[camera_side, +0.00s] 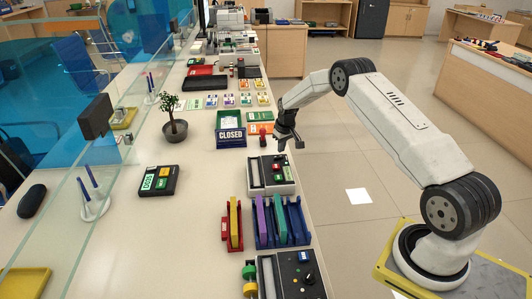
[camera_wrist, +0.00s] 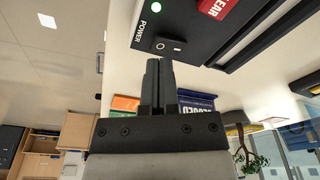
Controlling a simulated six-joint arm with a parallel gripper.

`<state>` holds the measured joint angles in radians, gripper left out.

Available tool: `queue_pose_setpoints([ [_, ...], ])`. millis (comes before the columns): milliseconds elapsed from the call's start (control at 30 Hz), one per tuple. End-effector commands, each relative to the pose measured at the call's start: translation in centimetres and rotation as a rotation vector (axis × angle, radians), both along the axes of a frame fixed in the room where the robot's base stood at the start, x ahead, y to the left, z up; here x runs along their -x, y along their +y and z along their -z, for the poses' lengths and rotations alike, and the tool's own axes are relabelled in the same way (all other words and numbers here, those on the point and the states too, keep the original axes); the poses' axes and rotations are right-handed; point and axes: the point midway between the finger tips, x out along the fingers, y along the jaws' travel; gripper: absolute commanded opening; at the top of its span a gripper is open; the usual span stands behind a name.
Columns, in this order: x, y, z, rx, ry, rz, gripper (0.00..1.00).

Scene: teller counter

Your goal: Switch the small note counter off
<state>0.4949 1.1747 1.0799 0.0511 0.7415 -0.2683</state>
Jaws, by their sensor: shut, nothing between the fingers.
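The small note counter (camera_side: 253,176), a pale box with a dark top and red and green keys, stands at the counter's right edge in the side view. My gripper (camera_side: 297,146) is shut and empty near the unit's far right corner. In the wrist view its fingertips (camera_wrist: 158,62) are close to the switch; I cannot tell whether they touch.
A blue CLOSED sign (camera_side: 231,138) and a red stamp (camera_side: 262,141) stand just beyond the unit. A blue rack (camera_side: 283,242) with coloured binders stands on the near side. A keypad box (camera_side: 158,182) and a potted plant (camera_side: 174,130) are leftward. Open floor lies right.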

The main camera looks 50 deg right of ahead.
Motion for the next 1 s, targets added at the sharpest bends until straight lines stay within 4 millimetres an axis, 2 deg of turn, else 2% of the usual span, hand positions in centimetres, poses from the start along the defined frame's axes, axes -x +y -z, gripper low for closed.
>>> queue_pose_setpoints([
  [1000,0.0,0.0,1.1,0.000,0.000,0.000,0.00],
])
